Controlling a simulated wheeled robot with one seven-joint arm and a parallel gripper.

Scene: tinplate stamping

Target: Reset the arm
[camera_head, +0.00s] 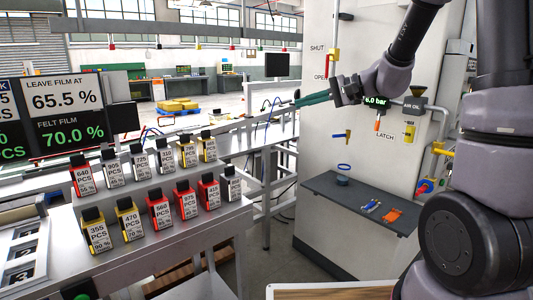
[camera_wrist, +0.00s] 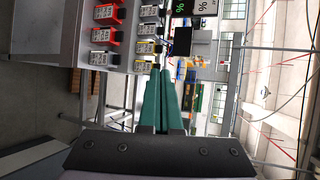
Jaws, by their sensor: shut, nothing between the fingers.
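My gripper (camera_head: 299,101) is at the upper middle of the head view, at the end of my raised arm. Its long green fingers point left, in front of the white machine column. In the wrist view the two green fingers (camera_wrist: 163,98) lie side by side, shut with nothing between them. The gripper touches nothing that I can see and hangs in the air, apart from the bench with the labelled bottles.
Several labelled bottles (camera_head: 158,210) stand in two rows on the bench at left. A grey shelf (camera_head: 330,189) on the machine column (camera_head: 318,140) holds small tools. A screen (camera_head: 62,110) stands at far left.

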